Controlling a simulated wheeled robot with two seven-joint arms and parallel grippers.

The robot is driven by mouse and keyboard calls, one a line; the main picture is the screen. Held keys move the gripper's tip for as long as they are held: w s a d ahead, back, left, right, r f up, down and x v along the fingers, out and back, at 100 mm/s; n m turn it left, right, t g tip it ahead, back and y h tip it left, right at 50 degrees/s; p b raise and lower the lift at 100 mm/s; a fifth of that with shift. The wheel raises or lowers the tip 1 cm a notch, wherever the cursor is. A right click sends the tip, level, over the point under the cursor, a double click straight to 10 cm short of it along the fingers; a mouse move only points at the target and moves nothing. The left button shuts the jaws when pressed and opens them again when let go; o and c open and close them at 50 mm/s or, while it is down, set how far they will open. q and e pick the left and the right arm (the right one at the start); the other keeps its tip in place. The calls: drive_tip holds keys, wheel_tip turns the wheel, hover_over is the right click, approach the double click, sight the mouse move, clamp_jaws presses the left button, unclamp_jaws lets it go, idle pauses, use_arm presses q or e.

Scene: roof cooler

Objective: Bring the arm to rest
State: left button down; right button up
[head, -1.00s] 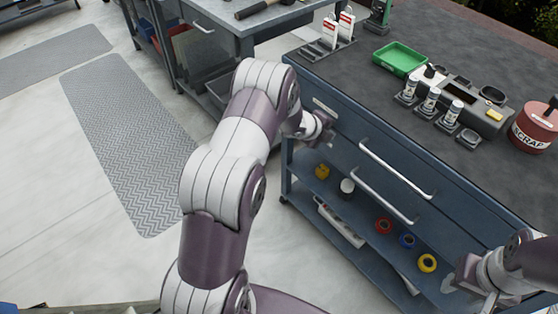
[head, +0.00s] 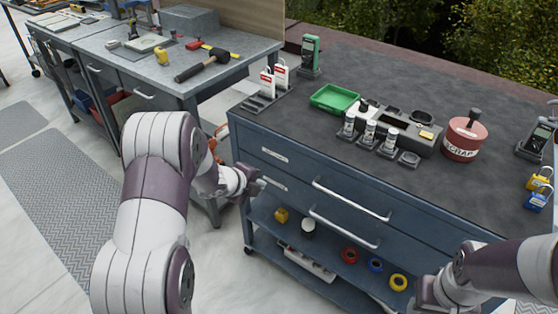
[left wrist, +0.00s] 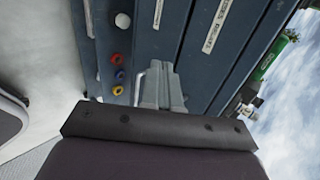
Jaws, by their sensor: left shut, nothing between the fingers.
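My left gripper (head: 256,186) is shut and empty. It hangs in front of the left end of the blue tool cart (head: 290,190), beside its drawer fronts. In the left wrist view its two grey fingers (left wrist: 163,88) lie together, with the cart's drawer fronts beyond them. My left arm comes in from the left of the head view, bent at the elbow. My right arm (head: 490,270) shows at the lower right, in front of the cart. The right gripper's fingers cannot be made out.
The cart's dark top holds a green tray (head: 334,98), small bottles (head: 370,132), a red scrap can (head: 465,138) and padlocks (head: 537,190). Tape rolls (head: 375,265) lie on its lower shelf. A grey workbench (head: 140,60) with a hammer (head: 205,66) stands at the back left.

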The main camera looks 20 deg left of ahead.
use_arm(q)
drive_tip(key=s+a+f+n+g+y, duration=0.25)
drive_tip(key=s+a+n, duration=0.2)
drive_tip(key=n, duration=0.35)
drive_tip(key=s+d+r+n+g+y, duration=0.1)
drive_tip(key=s+d+r+n+g, duration=0.2)
drive_tip(key=s+n, duration=0.55)
drive_tip(key=s+d+r+n+g, duration=0.25)
drive_tip(key=s+d+n, duration=0.2)
drive_tip(key=s, duration=0.65)
drive_tip(key=s+d+r+p, duration=0.2)
drive_tip(key=d+r+p, duration=0.1)
drive_tip(key=r+p, duration=1.2)
wheel_tip(320, 180, up, 2)
drive_tip(key=shift+r+n+t+p, duration=0.25)
drive_tip(key=shift+n+t+p, duration=0.05)
drive_tip(key=shift+n, duration=0.1)
drive_tip(key=shift+w, duration=0.1)
